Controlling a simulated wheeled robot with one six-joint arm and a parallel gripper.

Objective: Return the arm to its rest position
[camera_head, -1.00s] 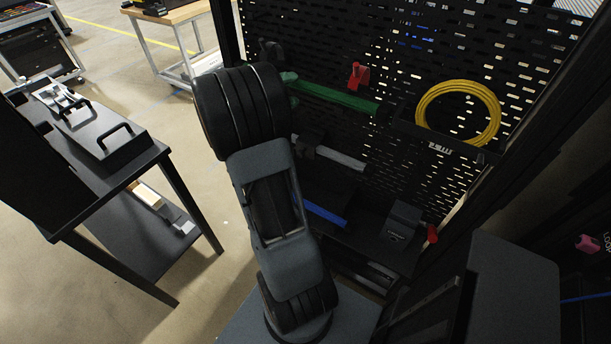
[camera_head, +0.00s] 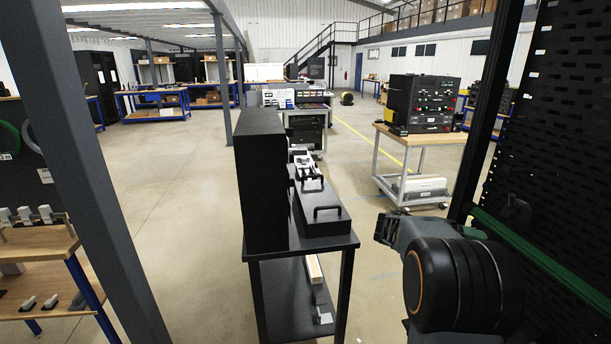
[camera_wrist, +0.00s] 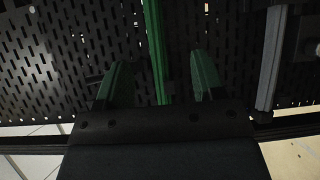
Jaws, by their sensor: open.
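My gripper shows in the wrist view (camera_wrist: 162,82) with its two dark green fingers apart and nothing held between them. A green bar (camera_wrist: 153,45) on the black perforated panel (camera_wrist: 92,40) shows behind the gap; I cannot tell how far away it is. In the head view my arm is folded at the lower right, beside the panel (camera_head: 535,150). The green bar (camera_head: 545,262) also runs along the panel there, right of my arm.
A black table (camera_head: 335,243) with a tall black box (camera_head: 262,180) and a handled case (camera_head: 322,213) stands left of my arm. A wooden-topped cart (camera_head: 425,138) with a black instrument (camera_head: 422,103) stands beyond. A grey post (camera_head: 75,150) is at left. Floor between is clear.

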